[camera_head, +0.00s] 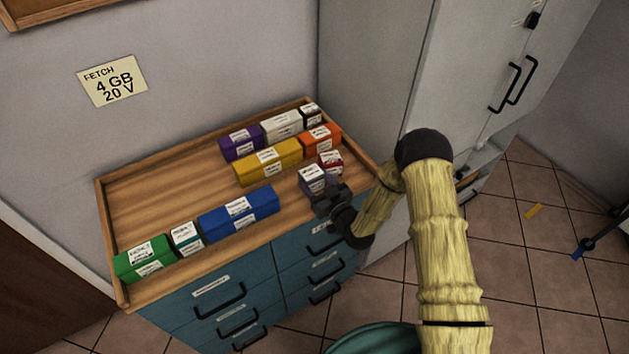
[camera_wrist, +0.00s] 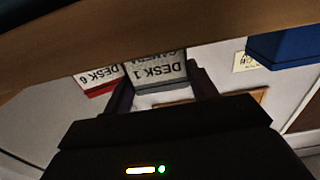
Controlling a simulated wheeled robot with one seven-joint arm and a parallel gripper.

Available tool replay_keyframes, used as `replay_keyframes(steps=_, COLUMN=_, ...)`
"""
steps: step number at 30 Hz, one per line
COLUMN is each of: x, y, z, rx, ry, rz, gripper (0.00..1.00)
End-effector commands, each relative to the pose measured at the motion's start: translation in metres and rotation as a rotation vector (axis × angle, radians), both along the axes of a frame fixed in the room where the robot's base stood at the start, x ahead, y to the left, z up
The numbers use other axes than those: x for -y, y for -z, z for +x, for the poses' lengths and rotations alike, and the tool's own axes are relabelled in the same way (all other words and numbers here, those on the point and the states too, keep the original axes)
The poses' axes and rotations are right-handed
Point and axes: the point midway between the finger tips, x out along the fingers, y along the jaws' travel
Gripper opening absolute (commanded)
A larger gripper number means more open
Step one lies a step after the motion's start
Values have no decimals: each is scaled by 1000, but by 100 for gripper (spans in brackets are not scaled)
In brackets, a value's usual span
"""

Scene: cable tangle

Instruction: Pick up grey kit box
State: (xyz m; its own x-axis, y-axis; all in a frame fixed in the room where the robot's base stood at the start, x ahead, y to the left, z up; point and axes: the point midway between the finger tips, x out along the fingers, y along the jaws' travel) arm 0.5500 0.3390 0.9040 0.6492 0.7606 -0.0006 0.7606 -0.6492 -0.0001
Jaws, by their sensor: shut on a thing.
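The grey kit box (camera_head: 314,185) has a white label on top and sits near the right front of the wooden counter top. In the wrist view the grey box (camera_wrist: 160,82) reads "DESK 1" and "CAMERA" and lies between the two fingers. My gripper (camera_head: 325,195) reaches it from the front right and is shut on it. In the wrist view my gripper (camera_wrist: 162,98) has one finger at each side of the box. I cannot tell whether the box is touching the counter or slightly lifted.
A red box (camera_head: 331,161) marked "DESK 6" is close behind the grey one. Yellow (camera_head: 268,163), orange (camera_head: 321,138), purple (camera_head: 241,143) and white (camera_head: 282,125) boxes stand farther back. A blue box (camera_head: 239,213) is to the left. The counter's left middle (camera_head: 160,200) is clear.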

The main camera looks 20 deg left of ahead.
Motion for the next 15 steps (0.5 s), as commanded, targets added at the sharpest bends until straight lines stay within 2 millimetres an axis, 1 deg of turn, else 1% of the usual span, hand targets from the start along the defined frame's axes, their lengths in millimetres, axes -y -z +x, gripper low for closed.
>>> replay_keyframes(steps=5, x=0, y=-12, z=1, rx=3, ry=0, rz=2, gripper=20)
replay_keyframes(steps=8, x=0, y=-25, z=0, rx=3, ry=0, rz=2, gripper=20)
replay_keyframes(steps=15, x=0, y=-65, z=1, rx=5, ry=0, rz=1, gripper=20)
